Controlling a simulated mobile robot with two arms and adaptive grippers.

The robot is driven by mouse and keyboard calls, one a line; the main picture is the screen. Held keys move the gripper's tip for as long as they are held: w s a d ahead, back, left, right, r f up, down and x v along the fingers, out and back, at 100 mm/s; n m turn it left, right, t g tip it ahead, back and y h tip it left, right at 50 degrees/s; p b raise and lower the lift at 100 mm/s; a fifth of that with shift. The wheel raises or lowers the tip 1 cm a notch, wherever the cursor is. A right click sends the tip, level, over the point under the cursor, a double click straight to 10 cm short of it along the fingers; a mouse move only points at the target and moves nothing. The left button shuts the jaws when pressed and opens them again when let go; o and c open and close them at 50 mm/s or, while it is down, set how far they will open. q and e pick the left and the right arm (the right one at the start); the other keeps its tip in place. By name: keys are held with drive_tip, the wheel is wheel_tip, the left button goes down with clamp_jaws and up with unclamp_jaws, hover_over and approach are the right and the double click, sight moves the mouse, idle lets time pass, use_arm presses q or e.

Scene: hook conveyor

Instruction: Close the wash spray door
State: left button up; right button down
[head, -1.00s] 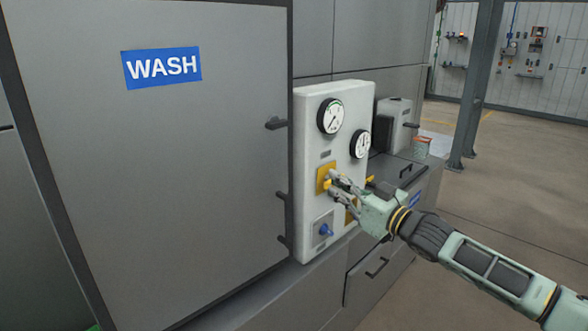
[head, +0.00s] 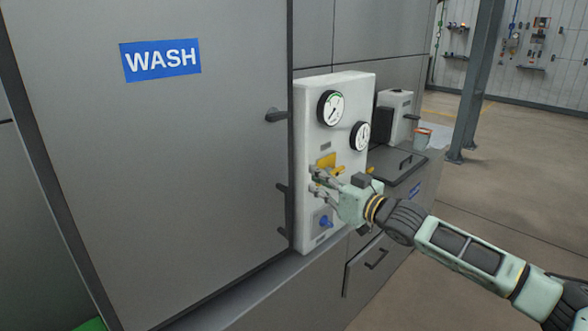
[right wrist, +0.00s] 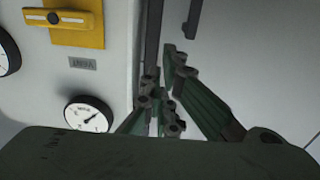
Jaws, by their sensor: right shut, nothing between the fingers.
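A large grey panel with a blue WASH sign (head: 161,60) fills the left of the head view. I take it to be the wash spray door (head: 190,170); it stands flush beside a white control panel (head: 308,120), and I cannot tell whether it is fully closed. My right gripper (head: 316,187) is shut and empty, in front of the white panel near the door's right edge. Its fingers (right wrist: 165,100) also show in the right wrist view, pointing past the panel's edge. My left gripper is not in view.
The white panel has a gauge (head: 331,108), a second gauge (head: 360,136), a yellow plate (head: 327,162) with a lever and a blue knob (head: 325,221). Dark handles (head: 277,116) jut out at the door's right edge. Open floor (head: 510,210) lies right.

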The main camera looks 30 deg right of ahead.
sight(287, 165)
drive_tip(key=w+p, duration=0.1)
drive_tip(key=w, duration=0.1)
drive_tip(key=w+p, duration=0.1)
drive_tip(key=w, duration=0.1)
drive_tip(key=w+a, duration=0.1)
drive_tip(key=w, duration=0.2)
drive_tip(key=shift+a+r+p, duration=0.1)
drive_tip(key=shift+r+p, duration=0.1)
drive_tip(key=shift+p, duration=0.2)
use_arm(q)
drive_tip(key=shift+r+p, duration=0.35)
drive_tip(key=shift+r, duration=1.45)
use_arm(e)
drive_tip(key=shift+w+a+f, duration=0.15)
drive_tip(key=shift+w+f, duration=0.05)
drive_tip(key=shift+w, duration=0.8)
